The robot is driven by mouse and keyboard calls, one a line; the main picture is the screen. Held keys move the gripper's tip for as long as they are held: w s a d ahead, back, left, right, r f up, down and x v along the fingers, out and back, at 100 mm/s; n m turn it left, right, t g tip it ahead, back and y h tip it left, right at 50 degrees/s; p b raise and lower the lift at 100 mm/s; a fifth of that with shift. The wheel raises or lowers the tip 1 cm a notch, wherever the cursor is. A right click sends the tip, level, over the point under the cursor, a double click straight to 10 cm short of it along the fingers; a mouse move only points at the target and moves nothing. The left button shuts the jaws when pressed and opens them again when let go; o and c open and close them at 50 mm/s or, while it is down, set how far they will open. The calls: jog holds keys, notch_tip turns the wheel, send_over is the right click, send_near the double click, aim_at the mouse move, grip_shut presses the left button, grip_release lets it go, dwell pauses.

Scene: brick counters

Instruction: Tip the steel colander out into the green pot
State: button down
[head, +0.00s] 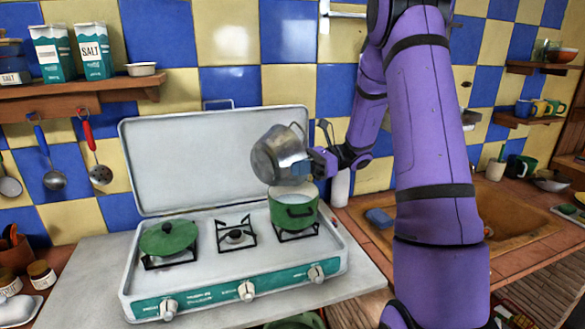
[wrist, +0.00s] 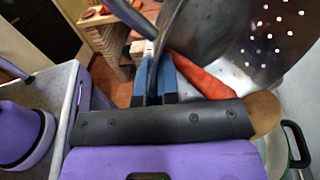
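The steel colander (head: 272,158) is tilted in the air just above the green pot (head: 292,214), which stands on the stove's right burner. My gripper (head: 306,166) is at the colander's right side. In the wrist view, the blue fingers of my gripper (wrist: 153,75) are closed on the colander's edge or handle. The colander's perforated wall (wrist: 272,35) fills the upper right there. An orange-red carrot-like piece (wrist: 203,78) and a tan rounded piece (wrist: 264,110) show by the colander's lower side; I cannot tell whether they still rest inside it. The pot's contents are hidden.
The white stove (head: 205,288) has its lid (head: 190,160) raised behind the burners. A green pot lid (head: 168,238) lies on the left burner; the middle burner (head: 236,235) is empty. A blue sponge (head: 379,217) lies near the sink at right. Shelves and hanging utensils line the wall.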

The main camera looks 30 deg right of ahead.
jog(key=shift+w+d+f+y, duration=0.1)
jog(key=shift+d+f+y, duration=0.15)
jog(key=shift+d+y, duration=0.3)
jog(key=d+m+y, duration=0.1)
jog(key=d+m+t+y, duration=0.1)
jog(key=y, duration=0.1)
jog(key=shift+w+d+r, duration=0.2)
jog(key=shift+d, duration=0.15)
dwell(0.6)
dwell(1.0)
jog(key=shift+r, duration=0.1)
dwell(0.5)
